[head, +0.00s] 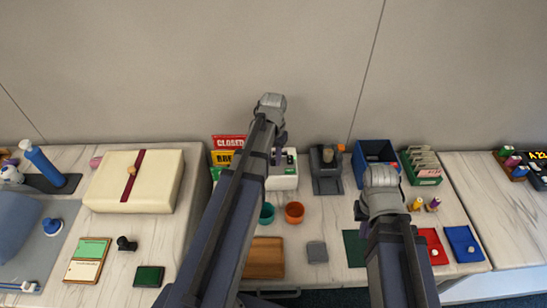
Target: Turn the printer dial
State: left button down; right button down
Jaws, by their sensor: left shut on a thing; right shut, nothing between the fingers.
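The printer appears to be the white box (285,183) at the back, left of centre, with a dark panel and small knobs on its upper face. My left gripper (279,158) points down over that upper face. It is shut, apparently on the printer dial, which its fingers and arm mostly hide. My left arm also covers the printer's left part. My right gripper (361,217) is shut and empty, low over the front right of the counter, apart from the printer.
A dark grey device (327,185) stands right of the printer, then a blue bin (376,146) and a card box (421,160). Teal (266,214) and orange (294,212) cups stand in front. A cream box (108,186) lies left.

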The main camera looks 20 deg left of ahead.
pick_arm(q)
jog(key=shift+n, duration=0.4)
jog(key=n, duration=0.4)
jog(key=shift+n, duration=2.5)
jog(key=c, duration=0.6)
grip_release()
jog(key=shift+c, duration=0.2)
jog(key=shift+r, duration=0.1)
